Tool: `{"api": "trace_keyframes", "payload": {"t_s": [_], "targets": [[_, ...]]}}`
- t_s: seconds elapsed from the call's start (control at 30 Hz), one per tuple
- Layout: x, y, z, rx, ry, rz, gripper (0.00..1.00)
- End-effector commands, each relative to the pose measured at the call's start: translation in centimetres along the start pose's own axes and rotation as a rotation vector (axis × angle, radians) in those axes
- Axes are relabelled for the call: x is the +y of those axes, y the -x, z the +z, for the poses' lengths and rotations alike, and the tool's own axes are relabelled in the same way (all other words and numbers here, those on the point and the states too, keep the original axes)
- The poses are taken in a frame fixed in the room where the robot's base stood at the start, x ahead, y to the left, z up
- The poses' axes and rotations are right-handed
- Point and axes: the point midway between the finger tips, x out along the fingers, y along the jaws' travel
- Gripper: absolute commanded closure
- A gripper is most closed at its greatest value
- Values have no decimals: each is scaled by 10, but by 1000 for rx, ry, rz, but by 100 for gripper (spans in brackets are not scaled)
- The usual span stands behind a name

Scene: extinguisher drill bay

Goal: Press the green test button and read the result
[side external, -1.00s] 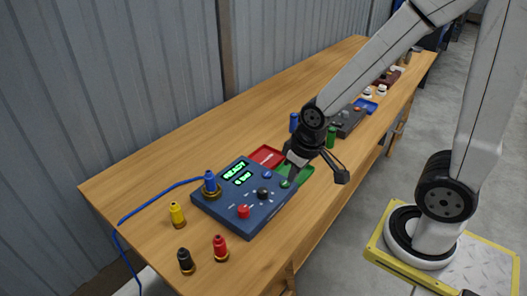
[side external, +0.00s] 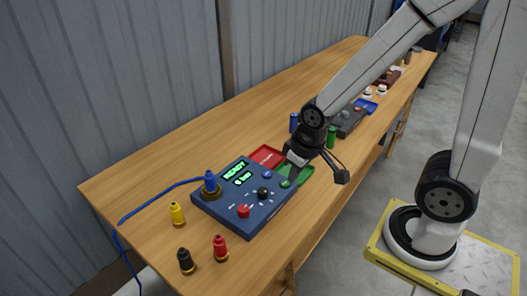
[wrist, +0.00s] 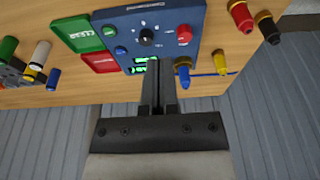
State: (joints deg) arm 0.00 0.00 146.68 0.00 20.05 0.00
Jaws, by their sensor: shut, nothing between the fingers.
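A blue tester (side external: 240,200) lies on the bench, with a lit display (side external: 236,171) reading READY above a smaller line I cannot read surely. The green button (side external: 285,184) is at its right corner, beside a blue button (side external: 267,174), a black knob (side external: 264,192) and a red button (side external: 243,211). My gripper (side external: 290,177) is shut and empty, its tips near the green button in the side view; I cannot tell whether they touch.
A red tray (side external: 266,155) and a green tray (side external: 305,170) lie behind the tester. A blue plug (side external: 210,182) with a cable stands at its left edge. Yellow (side external: 177,213), red (side external: 220,247) and black (side external: 186,260) plugs stand in front. Blue and green cylinders stand beyond the trays.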

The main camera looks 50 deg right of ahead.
Motion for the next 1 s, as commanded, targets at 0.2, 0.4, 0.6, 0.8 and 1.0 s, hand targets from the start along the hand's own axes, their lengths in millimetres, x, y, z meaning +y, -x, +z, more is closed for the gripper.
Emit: {"api": "trace_keyframes", "payload": {"t_s": [0.2,0.4,0.6,0.8,1.0], "targets": [[0,0,0,0,0,0,100],[0,0,0,0,0,0,100],[2,-1,-2,6,7,4,100],[16,-8,-12,44,62,32,100],[44,-21,-31,125,192,85,100]]}}
